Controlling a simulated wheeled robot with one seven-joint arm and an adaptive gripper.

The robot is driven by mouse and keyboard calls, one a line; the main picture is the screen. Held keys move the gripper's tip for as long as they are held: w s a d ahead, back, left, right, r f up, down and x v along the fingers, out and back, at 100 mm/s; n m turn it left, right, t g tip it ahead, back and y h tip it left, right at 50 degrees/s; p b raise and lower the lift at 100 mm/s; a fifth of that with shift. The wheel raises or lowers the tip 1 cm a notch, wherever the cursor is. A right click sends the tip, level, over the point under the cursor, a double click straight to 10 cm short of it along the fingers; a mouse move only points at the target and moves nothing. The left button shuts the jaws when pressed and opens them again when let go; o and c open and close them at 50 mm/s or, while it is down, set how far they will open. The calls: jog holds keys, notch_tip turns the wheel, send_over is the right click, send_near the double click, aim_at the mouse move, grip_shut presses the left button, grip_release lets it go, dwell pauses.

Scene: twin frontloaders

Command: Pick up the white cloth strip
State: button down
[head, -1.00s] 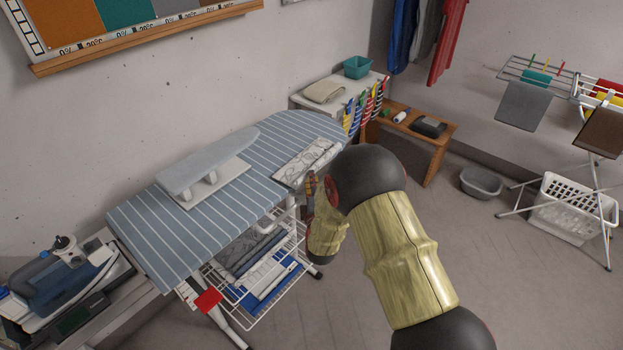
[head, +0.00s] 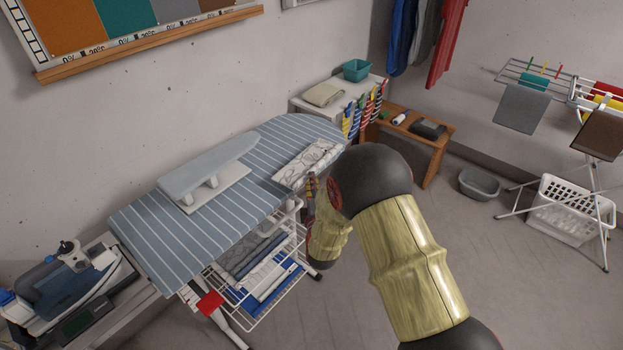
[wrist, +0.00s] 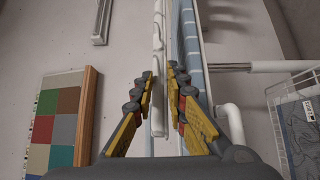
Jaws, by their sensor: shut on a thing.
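A white cloth strip with thin grey line patterns (head: 305,164) lies along the near edge of the blue striped ironing board (head: 215,232) in the head view. My gripper (head: 311,184) is beside its near edge, partly hidden by my own arm. In the wrist view, my fingers (wrist: 160,80) are drawn close together on a narrow white edge beside the ironing board (wrist: 190,45), which is seen edge-on. The contact itself is hard to make out there.
A grey sleeve board (head: 208,166) stands on the ironing board. An iron (head: 75,285) is at lower left. A wire rack (head: 262,290) with folded cloths hangs under the board. A wooden bench (head: 430,155) and grey basin (head: 480,184) stand right. The middle floor is open.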

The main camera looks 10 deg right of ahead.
jog(key=s+a+r+p, duration=0.1)
jog(key=s+r+p, duration=0.2)
jog(key=s, duration=0.8)
jog(key=shift+s+a+r, duration=0.35)
jog(key=shift+a+r, duration=0.05)
jog(key=shift+r, duration=0.2)
